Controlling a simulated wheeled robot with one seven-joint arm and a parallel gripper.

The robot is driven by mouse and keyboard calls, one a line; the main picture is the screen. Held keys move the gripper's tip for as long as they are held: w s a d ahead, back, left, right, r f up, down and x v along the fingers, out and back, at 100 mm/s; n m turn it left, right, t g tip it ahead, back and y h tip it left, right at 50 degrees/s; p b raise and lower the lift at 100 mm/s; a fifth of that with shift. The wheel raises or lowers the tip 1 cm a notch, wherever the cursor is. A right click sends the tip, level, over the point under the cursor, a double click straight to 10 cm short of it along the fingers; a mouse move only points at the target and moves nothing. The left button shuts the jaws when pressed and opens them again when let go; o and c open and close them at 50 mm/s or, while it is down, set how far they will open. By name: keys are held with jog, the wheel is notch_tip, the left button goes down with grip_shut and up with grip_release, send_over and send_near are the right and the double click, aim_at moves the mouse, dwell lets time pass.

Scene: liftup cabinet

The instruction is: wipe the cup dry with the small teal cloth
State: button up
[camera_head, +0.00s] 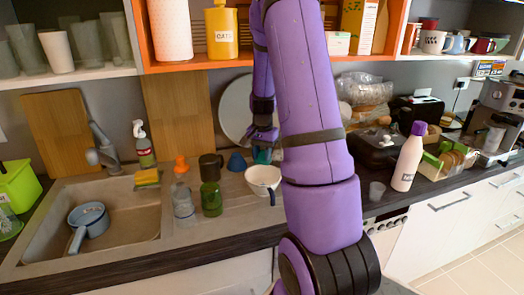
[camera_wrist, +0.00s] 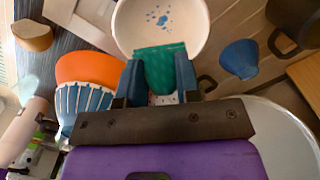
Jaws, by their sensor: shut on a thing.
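The white cup (camera_head: 261,176) stands on the counter right of the sink. In the wrist view the cup (camera_wrist: 187,38) is seen from above, with blue spots on its inner bottom. My gripper (camera_wrist: 158,85) is shut on the small teal cloth (camera_wrist: 160,66), which sticks out past the fingertips and overlaps the cup's near rim in that view. I cannot tell whether cloth and cup touch. In the head view my gripper (camera_head: 263,141) is behind and above the cup, with the cloth (camera_head: 263,155) below it. My arm hides what lies to the right.
A blue cup (camera_head: 236,161) stands left of the cloth, near a green bottle (camera_head: 211,198) and a clear bottle (camera_head: 183,203). An orange bowl (camera_wrist: 85,68) and a striped bowl (camera_wrist: 80,104) show in the wrist view. Shelves (camera_head: 200,63) hang above. A white bottle (camera_head: 407,165) stands right.

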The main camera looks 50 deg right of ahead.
jog(key=shift+f, duration=4.6)
jog(key=shift+o, duration=0.8)
grip_shut()
jog(key=shift+f, duration=0.55)
jog(key=shift+w, duration=0.1)
jog(key=shift+w+a, duration=0.15)
jog(key=shift+w, duration=0.1)
